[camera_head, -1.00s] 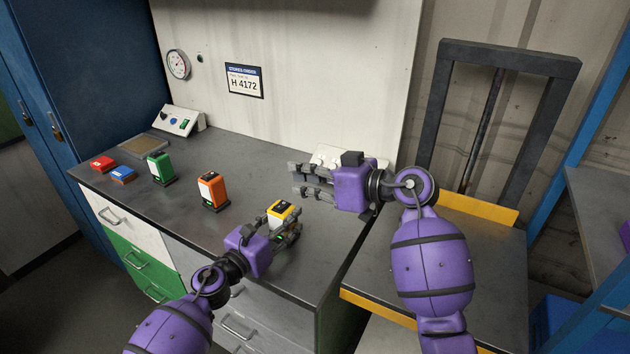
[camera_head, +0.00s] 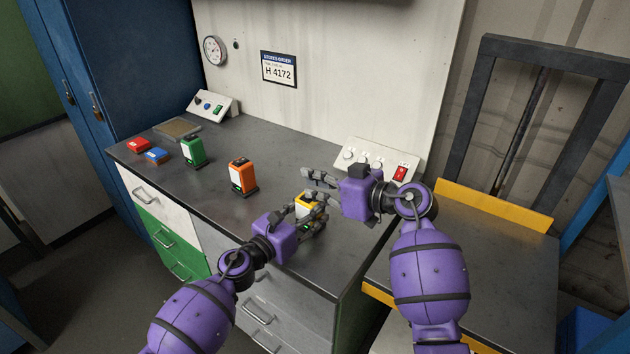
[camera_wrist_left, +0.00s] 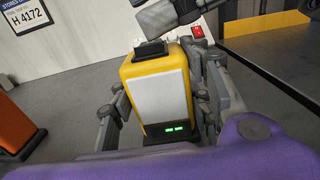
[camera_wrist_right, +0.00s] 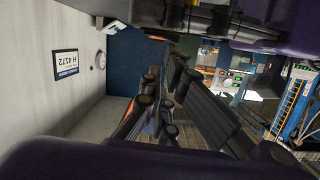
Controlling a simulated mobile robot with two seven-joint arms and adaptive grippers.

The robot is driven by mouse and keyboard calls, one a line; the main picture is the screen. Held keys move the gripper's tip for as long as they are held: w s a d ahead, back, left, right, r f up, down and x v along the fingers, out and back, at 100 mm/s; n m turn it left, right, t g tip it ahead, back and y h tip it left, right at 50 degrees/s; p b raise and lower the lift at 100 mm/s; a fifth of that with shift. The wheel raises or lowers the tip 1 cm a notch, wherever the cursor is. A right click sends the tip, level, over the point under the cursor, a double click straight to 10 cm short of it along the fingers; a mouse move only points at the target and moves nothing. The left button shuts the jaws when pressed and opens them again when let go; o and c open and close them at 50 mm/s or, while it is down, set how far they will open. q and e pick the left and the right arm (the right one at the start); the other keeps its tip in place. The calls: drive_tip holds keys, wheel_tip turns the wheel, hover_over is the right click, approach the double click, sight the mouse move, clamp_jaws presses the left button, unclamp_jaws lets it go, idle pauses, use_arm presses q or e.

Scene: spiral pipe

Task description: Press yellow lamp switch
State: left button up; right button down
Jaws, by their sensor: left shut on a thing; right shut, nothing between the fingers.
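The yellow lamp (camera_head: 304,209) is near the bench's front right edge, and it also shows upright in the left wrist view (camera_wrist_left: 160,92). Its black switch (camera_wrist_left: 150,50) is on top, and two green lights (camera_wrist_left: 175,129) glow near its base. My left gripper (camera_head: 310,214) is shut on the lamp's sides. My right gripper (camera_head: 308,185) is shut and empty, with its fingers just above and behind the lamp. In the left wrist view a right finger (camera_wrist_left: 165,15) hangs close over the switch; whether it touches is unclear. The right wrist view does not clearly show the lamp.
An orange lamp (camera_head: 242,176) and a green lamp (camera_head: 193,152) stand to the left on the bench (camera_head: 210,200). A white panel with a red switch (camera_head: 400,173) stands behind my right gripper.

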sight(313, 203)
drive_tip(key=shift+s+f+n, duration=0.15)
drive_tip(key=shift+f+n, duration=0.15)
drive_tip(key=shift+a+r, duration=0.1)
drive_tip(key=shift+r, duration=0.45)
drive_tip(key=r, duration=0.3)
drive_tip(key=shift+s+a+r, duration=0.1)
drive_tip(key=shift+s, duration=0.1)
drive_tip(key=v, duration=1)
drive_tip(key=shift+s, duration=0.2)
drive_tip(key=shift+a, duration=0.1)
use_arm(q)
drive_tip(key=o, duration=1.5)
